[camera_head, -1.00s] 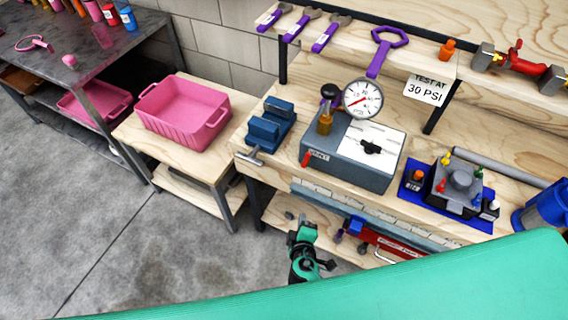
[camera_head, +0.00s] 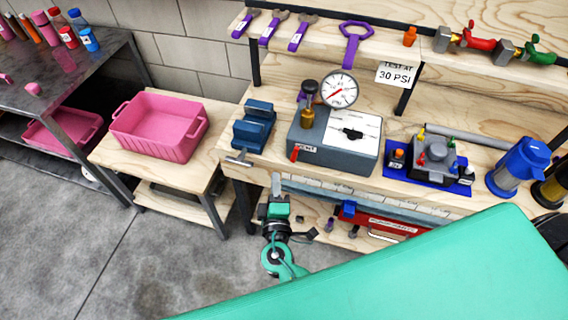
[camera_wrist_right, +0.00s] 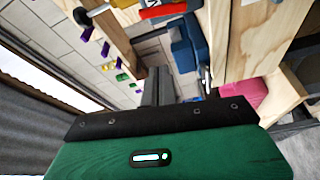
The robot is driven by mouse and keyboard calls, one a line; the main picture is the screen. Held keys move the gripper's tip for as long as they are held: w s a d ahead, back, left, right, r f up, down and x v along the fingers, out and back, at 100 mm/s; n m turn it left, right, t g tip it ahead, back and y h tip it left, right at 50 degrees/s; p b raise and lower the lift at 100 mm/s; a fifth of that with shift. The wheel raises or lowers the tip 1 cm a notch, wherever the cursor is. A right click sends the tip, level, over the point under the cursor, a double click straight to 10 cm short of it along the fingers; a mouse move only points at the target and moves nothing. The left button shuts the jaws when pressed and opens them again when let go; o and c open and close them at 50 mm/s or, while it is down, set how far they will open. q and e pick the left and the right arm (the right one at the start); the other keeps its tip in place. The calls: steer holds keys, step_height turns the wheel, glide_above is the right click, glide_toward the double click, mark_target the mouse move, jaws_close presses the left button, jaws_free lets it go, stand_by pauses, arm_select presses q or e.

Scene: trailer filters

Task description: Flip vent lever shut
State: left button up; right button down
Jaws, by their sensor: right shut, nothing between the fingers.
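The red vent lever (camera_head: 295,153) is on the front left of the grey test box (camera_head: 335,150), beside a VENT label, and stands roughly upright with a slight tilt. My right gripper (camera_head: 276,185) is just in front of the bench edge, below and left of the lever and apart from it. Its fingers are shut and empty. In the right wrist view the shut fingers (camera_wrist_right: 158,85) point toward the bench, with the red lever (camera_wrist_right: 163,9) at the top edge, partly cut off. My left gripper is not in view.
A blue vise (camera_head: 254,125) with a metal handle stands left of the box. A dial gauge (camera_head: 339,89) rises behind it. A red toolbox (camera_head: 385,222) sits below the bench top. A pink bin (camera_head: 160,130) stands on the side table. Open floor lies at left.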

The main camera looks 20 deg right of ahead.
mark_target(295, 155)
steer(key=w+d+p, duration=0.3)
steer(key=w, duration=0.1)
steer(key=w+d+p, duration=0.2)
steer(key=w, duration=0.1)
steer(key=shift+d+p, duration=0.3)
steer(key=shift+d, duration=0.05)
steer(key=shift+w+f, duration=0.1)
